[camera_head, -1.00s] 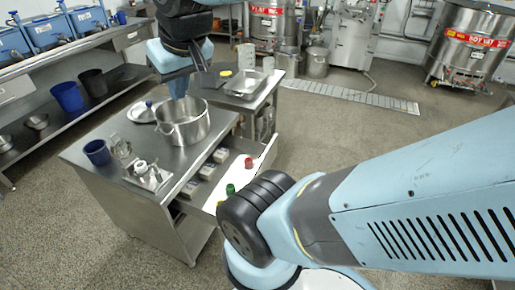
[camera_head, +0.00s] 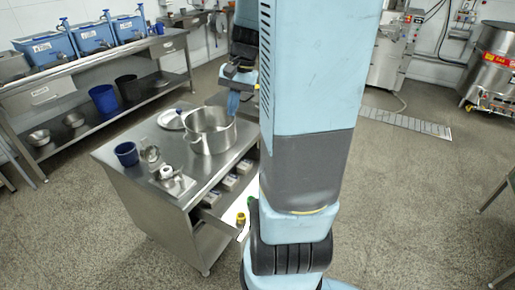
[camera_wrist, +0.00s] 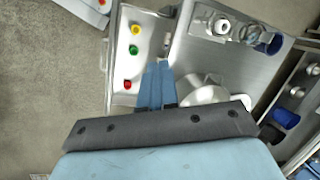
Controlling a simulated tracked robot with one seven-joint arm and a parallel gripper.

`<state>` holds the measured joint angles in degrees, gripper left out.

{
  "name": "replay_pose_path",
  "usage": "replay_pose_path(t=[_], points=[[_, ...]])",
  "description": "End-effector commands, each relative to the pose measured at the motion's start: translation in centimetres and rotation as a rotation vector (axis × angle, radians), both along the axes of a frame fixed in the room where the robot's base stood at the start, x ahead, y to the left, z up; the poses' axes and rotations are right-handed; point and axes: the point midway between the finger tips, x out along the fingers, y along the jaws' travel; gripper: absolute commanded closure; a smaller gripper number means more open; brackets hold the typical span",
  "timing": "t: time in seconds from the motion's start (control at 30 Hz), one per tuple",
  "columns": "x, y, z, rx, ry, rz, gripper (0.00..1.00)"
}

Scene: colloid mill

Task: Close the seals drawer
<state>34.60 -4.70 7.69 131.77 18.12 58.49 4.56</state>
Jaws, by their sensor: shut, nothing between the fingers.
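The seals drawer stands open from the steel cabinet (camera_head: 160,215). In the head view its white interior (camera_head: 232,213) shows partly, the rest hidden behind my arm. In the wrist view the drawer (camera_wrist: 122,68) lies left of the worktop, with yellow, green and red capped items inside and its front panel along the left edge. My gripper (camera_wrist: 152,70) is shut and empty, its blue fingers over the inner side of the drawer near the worktop edge. In the head view my gripper (camera_head: 233,103) appears high beside the pot, partly covered by my arm.
On the worktop stand a steel pot (camera_head: 211,135), a blue cup (camera_head: 127,154) and metal parts (camera_head: 170,180). A bench with blue tubs (camera_head: 90,40) runs along the left. Open floor (camera_head: 410,190) lies on the right.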

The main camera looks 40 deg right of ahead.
Motion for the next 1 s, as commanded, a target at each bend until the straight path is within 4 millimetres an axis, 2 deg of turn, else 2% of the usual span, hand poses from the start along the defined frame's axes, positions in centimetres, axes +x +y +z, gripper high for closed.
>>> replay_pose_path(t=[0.03, 0.2, 0.47, 0.73, 1.0], points=[[0.4, -1.3, -1.1, 0.035, 0.024, -0.046, 1.00], [1.2, -5.2, -4.4, 0.157, 0.086, -0.186, 1.00], [1.2, -11.3, -9.9, 0.358, 0.153, -0.408, 1.00], [-0.3, -17.4, -16.0, 0.587, 0.188, -0.638, 1.00], [-3.2, -22.9, -22.5, 0.834, 0.184, -0.866, 1.00]])
